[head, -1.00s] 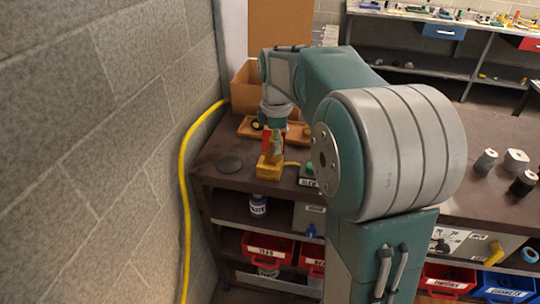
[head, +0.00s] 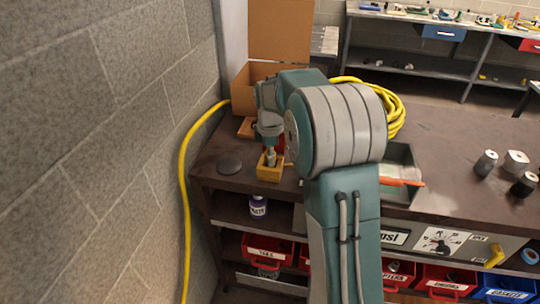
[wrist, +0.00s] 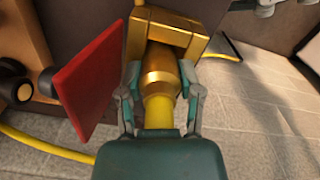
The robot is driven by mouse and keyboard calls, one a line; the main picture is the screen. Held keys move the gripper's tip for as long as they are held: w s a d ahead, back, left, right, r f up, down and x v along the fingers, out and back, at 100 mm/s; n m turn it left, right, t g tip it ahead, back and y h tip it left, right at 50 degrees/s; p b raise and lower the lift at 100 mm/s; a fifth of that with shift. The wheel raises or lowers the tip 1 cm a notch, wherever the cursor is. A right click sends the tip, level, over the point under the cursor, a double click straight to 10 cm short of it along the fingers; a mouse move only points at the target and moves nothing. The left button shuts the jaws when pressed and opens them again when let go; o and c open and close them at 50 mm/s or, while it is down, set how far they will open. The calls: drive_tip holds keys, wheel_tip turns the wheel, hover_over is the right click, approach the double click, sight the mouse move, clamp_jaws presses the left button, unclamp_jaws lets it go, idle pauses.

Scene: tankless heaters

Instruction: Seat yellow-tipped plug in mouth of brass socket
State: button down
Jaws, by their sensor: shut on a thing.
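My gripper (wrist: 162,100) comes from the bottom of the wrist view, its two fingers closed on either side of the plug. The plug shows a yellow part (wrist: 158,112) between the fingers. A rounded brass piece (wrist: 160,68) lies beyond it, in line with the brass socket block (wrist: 172,22). The brass piece meets the block; the socket's mouth is hidden, so depth in it cannot be told. In the head view the socket block (head: 270,172) stands on the dark bench top, with my gripper (head: 270,150) pointing down just above it.
A red panel (wrist: 92,80) stands close left of my gripper in the wrist view. A cardboard box (head: 245,80) is behind it. A dark round disc (head: 229,165) lies left of the socket, near the grey wall (head: 110,140). A tray (head: 402,158) and coiled yellow cable (head: 392,105) lie right.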

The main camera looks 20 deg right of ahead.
drive_tip(key=c, duration=0.5)
unclamp_jaws()
drive_tip(key=shift+f, duration=0.1)
drive_tip(key=shift+c, duration=0.2)
